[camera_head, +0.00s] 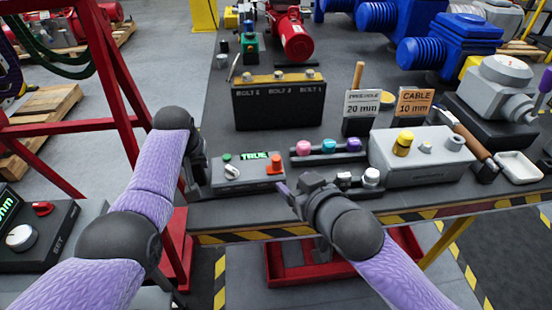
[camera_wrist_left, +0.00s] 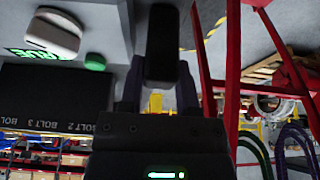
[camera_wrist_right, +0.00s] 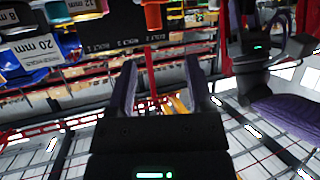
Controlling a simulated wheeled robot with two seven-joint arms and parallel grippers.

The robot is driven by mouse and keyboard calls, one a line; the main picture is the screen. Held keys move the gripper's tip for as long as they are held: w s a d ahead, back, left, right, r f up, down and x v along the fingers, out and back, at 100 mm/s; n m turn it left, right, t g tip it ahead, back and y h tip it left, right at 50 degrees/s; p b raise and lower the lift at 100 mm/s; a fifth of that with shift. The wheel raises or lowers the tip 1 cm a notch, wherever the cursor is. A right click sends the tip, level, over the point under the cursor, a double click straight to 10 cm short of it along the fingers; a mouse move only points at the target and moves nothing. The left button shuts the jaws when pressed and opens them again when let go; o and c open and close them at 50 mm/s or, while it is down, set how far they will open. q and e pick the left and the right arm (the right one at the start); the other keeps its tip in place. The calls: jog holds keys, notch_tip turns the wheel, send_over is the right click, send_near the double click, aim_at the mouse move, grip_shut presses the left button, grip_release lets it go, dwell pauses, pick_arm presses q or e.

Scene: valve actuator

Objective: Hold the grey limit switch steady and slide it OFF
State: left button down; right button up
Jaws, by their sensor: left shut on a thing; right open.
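The grey limit switch (camera_head: 250,181) is a box near the table's front edge. It has a green button, a lit "TRUE" display, an orange-red knob and a white slider (camera_head: 232,172). Its side, white slider and green button also show in the left wrist view (camera_wrist_left: 98,20). My left gripper (camera_head: 199,178) is at its left end, shut on a black block (camera_wrist_left: 162,45) beside the grey side; how the block joins the box is unclear. My right gripper (camera_head: 286,196) is open and empty, just right of and in front of the box; its spread fingers show in the right wrist view (camera_wrist_right: 160,85).
A black bolt rack (camera_head: 278,106) stands behind the switch. A row of coloured knobs (camera_head: 328,150) and a larger grey box (camera_head: 420,160) stand to the right. A red frame (camera_head: 110,90) rises at left. The striped table edge (camera_head: 270,233) runs in front.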

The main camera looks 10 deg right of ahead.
aim_at(278, 162)
jog(key=x, duration=1.2)
jog(key=shift+w+d+r, duration=0.25)
jog(key=shift+d+r, duration=0.1)
jog(key=shift+d, duration=0.05)
grip_shut()
dwell(0.6)
